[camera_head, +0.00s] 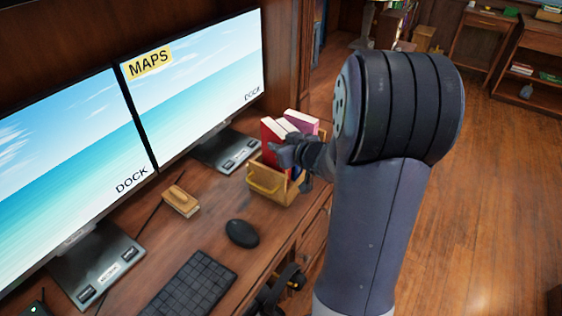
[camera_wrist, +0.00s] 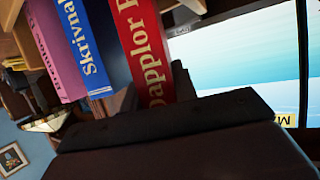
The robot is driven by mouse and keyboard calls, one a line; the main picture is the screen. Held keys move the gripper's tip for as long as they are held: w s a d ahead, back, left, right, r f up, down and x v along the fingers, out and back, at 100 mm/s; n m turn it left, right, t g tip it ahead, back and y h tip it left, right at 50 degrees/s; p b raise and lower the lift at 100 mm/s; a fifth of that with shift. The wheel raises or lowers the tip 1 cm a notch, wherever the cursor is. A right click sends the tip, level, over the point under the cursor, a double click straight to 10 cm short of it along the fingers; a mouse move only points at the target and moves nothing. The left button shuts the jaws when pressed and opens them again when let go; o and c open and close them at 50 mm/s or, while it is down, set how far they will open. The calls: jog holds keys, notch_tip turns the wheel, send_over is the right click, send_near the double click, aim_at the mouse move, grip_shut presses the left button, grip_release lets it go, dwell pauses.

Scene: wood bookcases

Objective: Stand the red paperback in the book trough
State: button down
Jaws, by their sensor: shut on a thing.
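The book trough (camera_head: 268,190) is a light wooden box near the desk's right edge, with a yellow handle on its front. The red paperback (camera_head: 269,147) stands upright at its left end, with its lower part hidden behind the trough wall and my gripper. My gripper (camera_head: 287,154) is shut on it. In the wrist view the red paperback (camera_wrist: 145,45) shows its spine with pale lettering, between the dark fingers. Whether it touches the trough floor is hidden.
A blue book (camera_wrist: 92,45) and a pink book (camera_wrist: 55,50) stand beside the red one; the pink book also shows in the head view (camera_head: 302,121). Two monitors (camera_head: 195,75), a mouse (camera_head: 242,233), a keyboard (camera_head: 190,285) and a small wooden block (camera_head: 181,200) occupy the desk.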

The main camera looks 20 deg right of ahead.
jog(key=shift+f+b, duration=0.65)
jog(key=shift+f, duration=1.4)
jog(key=c, duration=1.1)
grip_release()
jog(key=shift+s+r, duration=0.1)
jog(key=shift+r, duration=0.1)
jog(key=p+v, duration=0.2)
jog(key=v, duration=0.9)
jog(key=shift+s+d+r, duration=0.1)
jog(key=shift+s+d, duration=0.05)
jog(key=shift+s, duration=0.25)
